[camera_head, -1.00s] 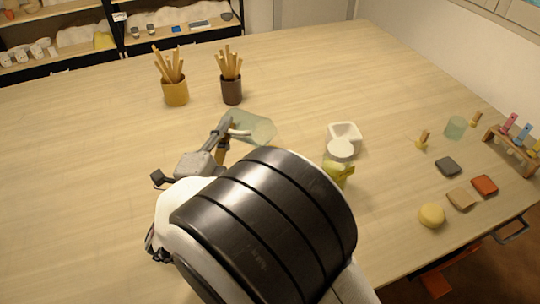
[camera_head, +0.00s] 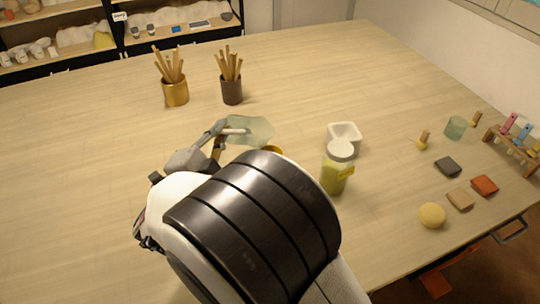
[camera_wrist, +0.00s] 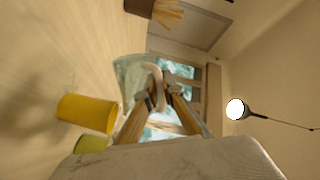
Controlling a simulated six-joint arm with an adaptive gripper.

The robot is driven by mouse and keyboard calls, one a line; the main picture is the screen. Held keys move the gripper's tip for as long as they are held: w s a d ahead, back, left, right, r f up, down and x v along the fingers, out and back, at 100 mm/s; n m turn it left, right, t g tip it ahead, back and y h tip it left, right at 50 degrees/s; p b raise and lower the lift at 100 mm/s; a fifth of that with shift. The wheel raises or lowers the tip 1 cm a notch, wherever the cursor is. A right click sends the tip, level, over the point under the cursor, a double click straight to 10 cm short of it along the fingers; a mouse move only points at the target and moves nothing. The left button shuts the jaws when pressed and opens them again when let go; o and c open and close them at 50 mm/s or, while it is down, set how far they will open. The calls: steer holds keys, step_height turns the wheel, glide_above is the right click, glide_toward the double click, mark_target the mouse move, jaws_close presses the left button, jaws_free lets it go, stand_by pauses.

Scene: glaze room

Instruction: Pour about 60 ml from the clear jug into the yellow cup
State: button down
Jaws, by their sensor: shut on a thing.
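The clear jug (camera_head: 252,130) is pale and see-through, held above the table and tilted in the head view. It also shows in the wrist view (camera_wrist: 130,72), with its pale handle between my fingers. My gripper (camera_head: 222,134) is shut on this handle; its fingers also show in the wrist view (camera_wrist: 160,98). The yellow cup (camera_head: 275,149) shows only as a bit of rim past my arm, just below the jug in the picture. In the wrist view the whole yellow cup (camera_wrist: 90,113) shows, apart from the jug. I see no stream; the liquid level cannot be made out.
A lidded jar with green contents (camera_head: 335,176) stands right of my arm, before a white square dish (camera_head: 345,132). Two holders with sticks, ochre (camera_head: 176,93) and dark (camera_head: 232,91), stand behind. The table's left side is clear.

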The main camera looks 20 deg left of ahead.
steer(key=shift+a, duration=0.1)
stand_by(0.4)
steer(key=shift+w+a+n+g+h, duration=0.2)
steer(key=shift+n+g+h, duration=0.15)
steer(key=shift+n, duration=0.45)
steer(key=shift+f+n, duration=0.25)
steer(key=shift+n, duration=0.05)
steer(key=shift+a+f+g, duration=0.15)
steer(key=shift+f+g, duration=0.15)
steer(key=shift+g, duration=0.05)
steer(key=shift+w+a+f+n+g+h, duration=0.1)
steer(key=shift+a+f+n+g+h, duration=0.2)
steer(key=shift+f+n+h, duration=0.5)
steer(key=shift+w+a+f+n+g+h+b, duration=0.1)
steer(key=shift+a+f+n+g+h, duration=0.15)
steer(key=shift+a+f+n, duration=0.5)
steer(key=shift+w+a+f+n+g+h+b, duration=0.2)
steer(key=shift+a+f+n, duration=0.3)
steer(key=shift+f, duration=0.5)
steer(key=shift+w+a+f+n+g+h, duration=0.1)
steer(key=shift+a+f+n+g+h, duration=0.2)
steer(key=shift+a+f+n, duration=0.4)
steer(key=shift+a+f+n+g+h, duration=0.25)
steer(key=shift+a+f+n+h, duration=0.3)
steer(key=shift+a+f, duration=0.15)
